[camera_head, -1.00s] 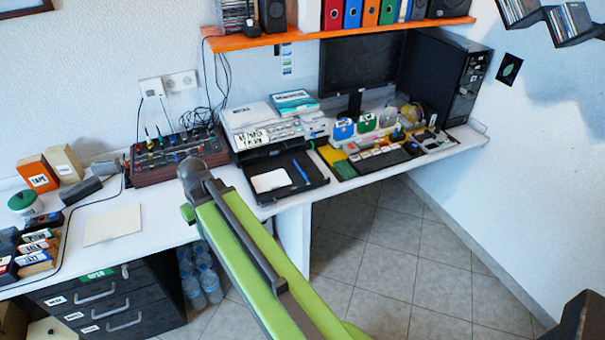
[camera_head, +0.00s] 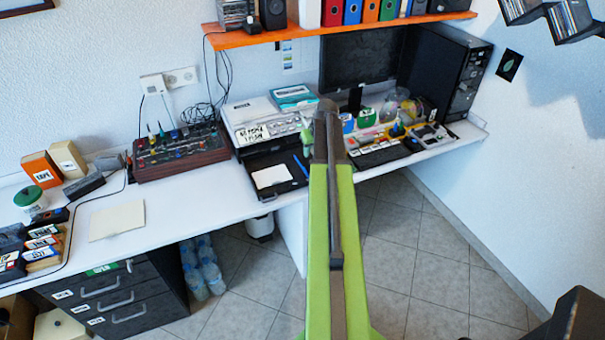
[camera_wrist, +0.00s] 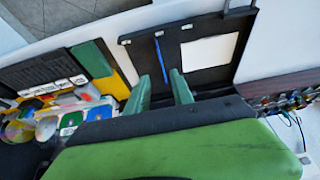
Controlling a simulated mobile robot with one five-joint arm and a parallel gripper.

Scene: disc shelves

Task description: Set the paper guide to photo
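The printer (camera_head: 262,112) stands on the desk with its black paper tray (camera_head: 262,160) pulled out in front. A white sheet (camera_head: 272,176) lies in the tray, and it also shows in the wrist view (camera_wrist: 210,50). A thin blue bar, seemingly the paper guide (camera_head: 300,166), stands beside the sheet with a gap between them; it also shows in the wrist view (camera_wrist: 160,52). Small pale marks on the tray are too small to read. My gripper (camera_wrist: 161,92) is open and empty, its green fingers apart near the bar's end. My arm hides part of the printer's right side.
A keyboard (camera_head: 380,155) and several small coloured items stand right of the tray. A mixer box (camera_head: 178,152) stands to the left. The monitor (camera_head: 358,62) and the orange shelf (camera_head: 300,36) are behind and above. The desk's left middle has free room around a beige sheet (camera_head: 117,220).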

